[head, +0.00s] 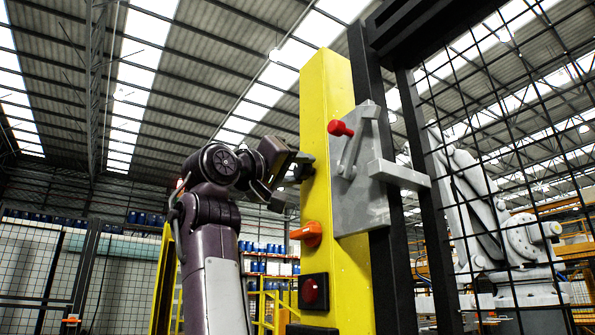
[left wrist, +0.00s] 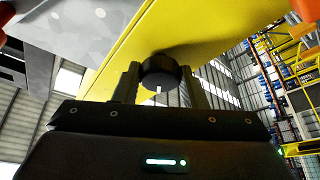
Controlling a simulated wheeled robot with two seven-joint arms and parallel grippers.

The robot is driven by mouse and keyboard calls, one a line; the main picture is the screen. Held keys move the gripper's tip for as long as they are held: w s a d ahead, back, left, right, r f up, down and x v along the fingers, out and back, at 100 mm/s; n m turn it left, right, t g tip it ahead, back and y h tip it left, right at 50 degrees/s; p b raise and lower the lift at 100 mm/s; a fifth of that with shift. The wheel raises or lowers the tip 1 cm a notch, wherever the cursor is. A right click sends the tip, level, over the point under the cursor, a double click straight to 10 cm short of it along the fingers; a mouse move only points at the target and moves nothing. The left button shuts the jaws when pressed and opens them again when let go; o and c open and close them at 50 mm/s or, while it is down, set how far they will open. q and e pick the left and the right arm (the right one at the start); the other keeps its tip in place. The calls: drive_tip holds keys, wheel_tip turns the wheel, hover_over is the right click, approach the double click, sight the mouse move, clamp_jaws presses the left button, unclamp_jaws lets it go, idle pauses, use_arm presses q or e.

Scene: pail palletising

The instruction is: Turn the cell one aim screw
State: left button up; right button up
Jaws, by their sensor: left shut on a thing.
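The aim screw shows as a black round knob (head: 304,172) on the left face of the yellow post (head: 340,270). My left gripper (head: 290,178) reaches up to it from the left. In the left wrist view the knob (left wrist: 160,71) sits between the two fingers of my left gripper (left wrist: 162,82), which is shut on it. A short white mark shows on the knob's near side. My right gripper is in neither view.
Below the knob the post carries an orange handle (head: 307,234) and a red button (head: 311,290) in a dark box. Behind the mesh fence stands a white robot arm (head: 480,215).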

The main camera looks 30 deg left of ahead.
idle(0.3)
use_arm(q)
drive_tip(key=o, duration=1)
drive_tip(key=shift+a, duration=0.1)
drive_tip(key=shift+s, duration=0.1)
drive_tip(key=shift+s+f, duration=0.15)
drive_tip(key=b+v, duration=0.4)
drive_tip(key=v, duration=0.3)
drive_tip(key=shift+s, duration=0.2)
